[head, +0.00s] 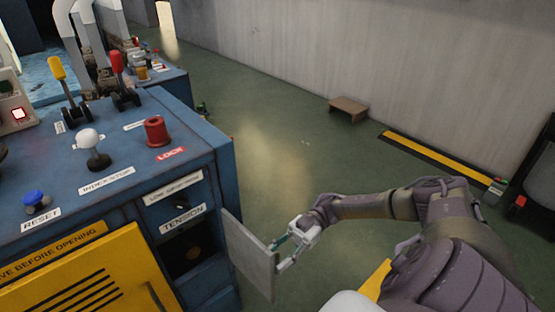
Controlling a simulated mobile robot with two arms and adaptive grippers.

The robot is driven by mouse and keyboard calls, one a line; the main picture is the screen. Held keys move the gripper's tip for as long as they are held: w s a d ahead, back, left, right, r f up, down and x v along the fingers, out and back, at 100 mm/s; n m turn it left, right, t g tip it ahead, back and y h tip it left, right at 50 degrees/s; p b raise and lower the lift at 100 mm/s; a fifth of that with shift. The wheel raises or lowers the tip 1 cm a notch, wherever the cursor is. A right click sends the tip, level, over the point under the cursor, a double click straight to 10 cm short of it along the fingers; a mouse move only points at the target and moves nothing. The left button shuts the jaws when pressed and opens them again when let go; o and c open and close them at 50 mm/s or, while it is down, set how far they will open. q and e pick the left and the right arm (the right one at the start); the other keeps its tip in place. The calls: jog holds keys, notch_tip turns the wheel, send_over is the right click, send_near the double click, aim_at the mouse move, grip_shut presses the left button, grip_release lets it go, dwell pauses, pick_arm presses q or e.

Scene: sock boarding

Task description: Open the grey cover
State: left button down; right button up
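The grey cover (250,262) is a flat plate on the front of the blue machine. It stands swung out from the machine, with its free edge towards the right. My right gripper (277,256) is at the cover's free edge. Its two fingers are spread, with a visible gap between them, and the tips are at or very near the plate. I cannot tell whether they touch it. My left gripper is not in view.
The blue machine's top (120,165) carries a red LOCK knob (156,131), a white knob (92,148), a blue RESET button (36,200) and two levers. A yellow panel (95,275) is below. Green floor (310,170) lies clear to the right, with a small brown step (348,108) by the wall.

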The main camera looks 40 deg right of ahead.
jog(key=d, duration=1.2)
jog(key=shift+w, duration=0.2)
jog(key=shift+s, duration=0.15)
